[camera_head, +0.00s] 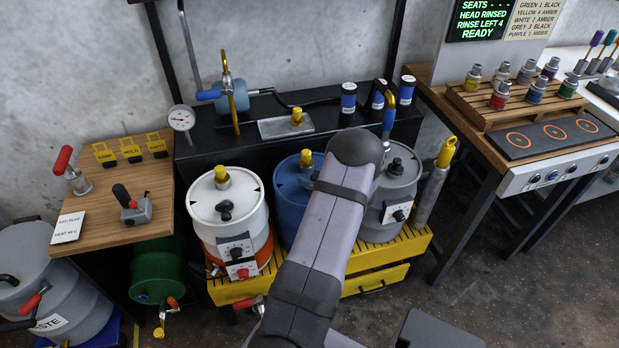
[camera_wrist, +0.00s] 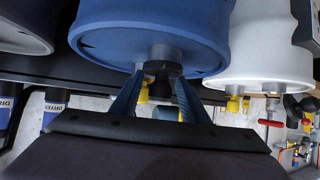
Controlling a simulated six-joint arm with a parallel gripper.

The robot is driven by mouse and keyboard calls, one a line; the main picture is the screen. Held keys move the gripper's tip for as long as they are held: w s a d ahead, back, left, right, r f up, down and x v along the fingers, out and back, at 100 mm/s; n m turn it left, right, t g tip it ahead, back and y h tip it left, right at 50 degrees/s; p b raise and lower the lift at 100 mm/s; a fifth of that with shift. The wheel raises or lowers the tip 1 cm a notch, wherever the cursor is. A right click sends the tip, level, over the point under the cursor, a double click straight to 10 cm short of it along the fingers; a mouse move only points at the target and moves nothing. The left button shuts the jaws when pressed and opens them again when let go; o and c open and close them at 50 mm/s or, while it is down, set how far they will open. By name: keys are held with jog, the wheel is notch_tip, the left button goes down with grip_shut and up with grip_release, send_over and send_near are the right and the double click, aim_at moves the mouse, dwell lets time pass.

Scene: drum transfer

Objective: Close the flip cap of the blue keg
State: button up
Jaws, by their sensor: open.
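The blue keg (camera_head: 288,205) stands between a white keg and a grey keg; my arm covers much of it in the head view. A yellow fitting (camera_head: 306,158) shows on its top. In the wrist view the blue keg (camera_wrist: 150,22) fills the upper middle. A grey neck (camera_wrist: 166,52) on its top has a dark cap-like part (camera_wrist: 158,68) at its end. My gripper (camera_wrist: 160,80) is open, with its blue fingers on either side of this dark part. I cannot tell whether they touch it, or the cap's exact angle. The head view hides my gripper.
The white keg (camera_head: 215,202) and grey keg (camera_head: 402,187) stand close on each side, on a yellow pallet (camera_head: 385,252). A wooden side table (camera_head: 150,180) is at left.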

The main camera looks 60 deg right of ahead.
jog(key=v, duration=0.5)
dwell(0.4)
